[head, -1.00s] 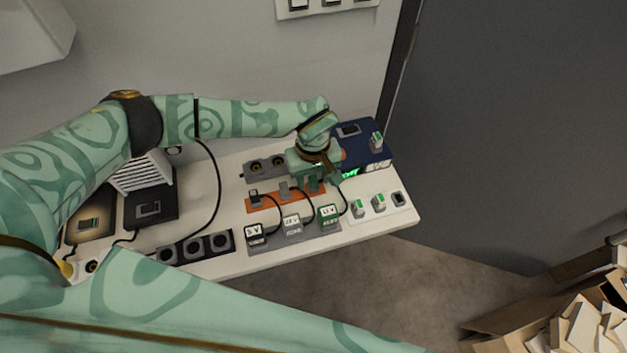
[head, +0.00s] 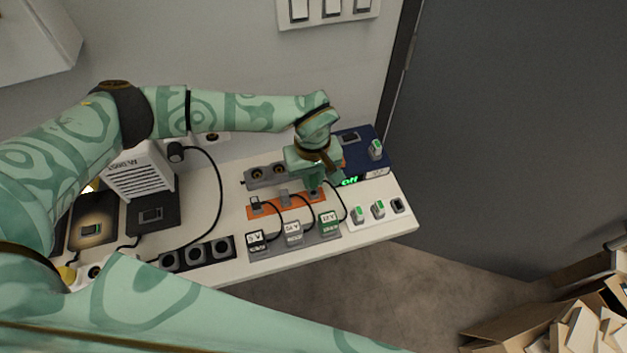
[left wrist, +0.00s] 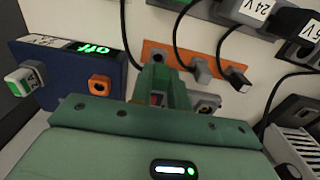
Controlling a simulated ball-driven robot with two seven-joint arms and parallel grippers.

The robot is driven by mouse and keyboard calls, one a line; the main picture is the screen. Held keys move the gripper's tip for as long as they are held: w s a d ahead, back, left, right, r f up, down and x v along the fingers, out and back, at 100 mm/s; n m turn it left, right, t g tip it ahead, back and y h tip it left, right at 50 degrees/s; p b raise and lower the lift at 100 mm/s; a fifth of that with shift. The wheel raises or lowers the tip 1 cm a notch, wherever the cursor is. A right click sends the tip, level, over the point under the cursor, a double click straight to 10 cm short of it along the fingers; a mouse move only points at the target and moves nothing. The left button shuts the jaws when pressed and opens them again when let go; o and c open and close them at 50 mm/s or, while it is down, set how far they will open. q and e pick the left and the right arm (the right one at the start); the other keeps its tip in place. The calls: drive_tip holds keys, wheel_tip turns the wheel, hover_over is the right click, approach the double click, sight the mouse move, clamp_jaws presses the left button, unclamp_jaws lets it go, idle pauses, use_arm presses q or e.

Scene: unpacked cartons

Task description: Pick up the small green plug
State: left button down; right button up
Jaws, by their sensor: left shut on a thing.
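My left gripper (head: 313,178) is shut on the small green plug, just above the right end of the orange socket strip (head: 270,205). The fingers hide most of the plug. Its black cable loops down to the green-labelled 12V adapter (head: 328,221). In the left wrist view the green fingers (left wrist: 165,82) point at the strip (left wrist: 150,46), where an empty socket hole (left wrist: 157,58) shows beside the grey plug (left wrist: 200,69) and the black plug (left wrist: 237,80). My right gripper is out of view.
A blue box (head: 372,163) with a lit "off" display stands right of the gripper. A grey two-socket block (head: 266,174) lies to the left. Other adapters (head: 292,233) and loose cables crowd the shelf.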

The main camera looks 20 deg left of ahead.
use_arm(q)
drive_tip(key=s+r+p, duration=0.2)
drive_tip(key=s+r, duration=0.7)
drive_tip(key=s, duration=0.4)
drive_tip(key=shift+s+a, duration=0.25)
drive_tip(key=shift+a, duration=0.2)
